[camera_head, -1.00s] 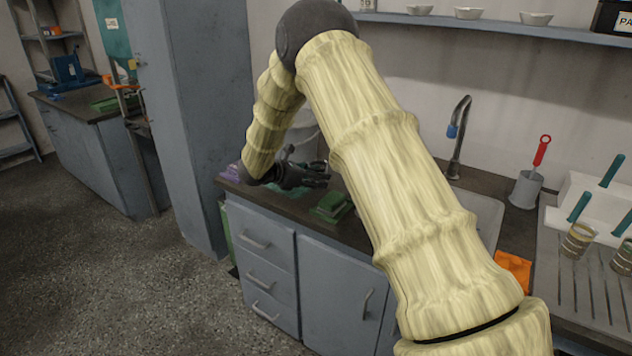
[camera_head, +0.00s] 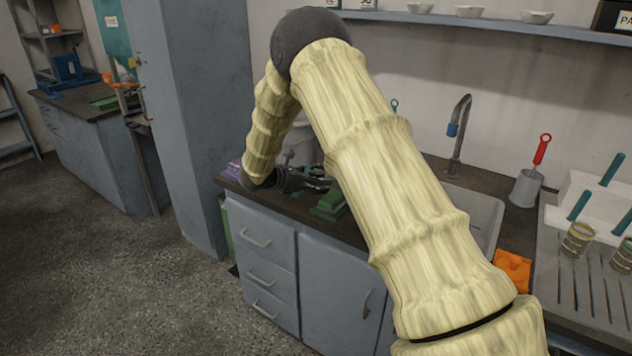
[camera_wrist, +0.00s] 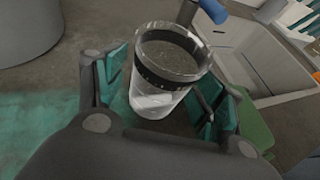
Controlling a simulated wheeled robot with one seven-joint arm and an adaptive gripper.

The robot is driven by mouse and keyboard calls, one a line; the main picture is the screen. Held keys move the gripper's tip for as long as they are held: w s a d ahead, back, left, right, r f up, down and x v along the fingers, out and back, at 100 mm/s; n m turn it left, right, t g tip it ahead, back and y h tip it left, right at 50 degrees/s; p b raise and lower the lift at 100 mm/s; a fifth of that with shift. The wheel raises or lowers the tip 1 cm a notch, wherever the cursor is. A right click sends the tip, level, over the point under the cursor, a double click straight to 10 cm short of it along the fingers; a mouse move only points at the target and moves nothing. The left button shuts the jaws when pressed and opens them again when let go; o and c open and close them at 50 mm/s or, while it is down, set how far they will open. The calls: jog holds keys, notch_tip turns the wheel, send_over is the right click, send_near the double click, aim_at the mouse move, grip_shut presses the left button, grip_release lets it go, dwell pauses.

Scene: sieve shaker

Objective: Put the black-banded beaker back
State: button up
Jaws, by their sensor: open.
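The black-banded beaker (camera_wrist: 160,82) is clear glass with a dark band below its rim. In the wrist view it stands between the teal-padded fingers of my gripper (camera_wrist: 166,92). My gripper is open, with a finger on each side of the beaker; I cannot tell whether either pad touches the glass. In the head view my gripper (camera_head: 318,183) is low over the left end of the counter (camera_head: 285,206). The beaker cannot be made out there, and my arm hides part of that area.
A green block (camera_head: 329,208) lies close to my gripper. A teal patch (camera_wrist: 40,125) covers the counter by the beaker. The sink (camera_head: 478,212) and tap (camera_head: 460,135) are to the right. Beyond are an orange cloth (camera_head: 513,268) and a drainer (camera_head: 590,300) with two banded glasses.

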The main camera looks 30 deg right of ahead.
jog(key=shift+r, duration=0.15)
jog(key=b+v, duration=0.1)
jog(key=v, duration=1.1)
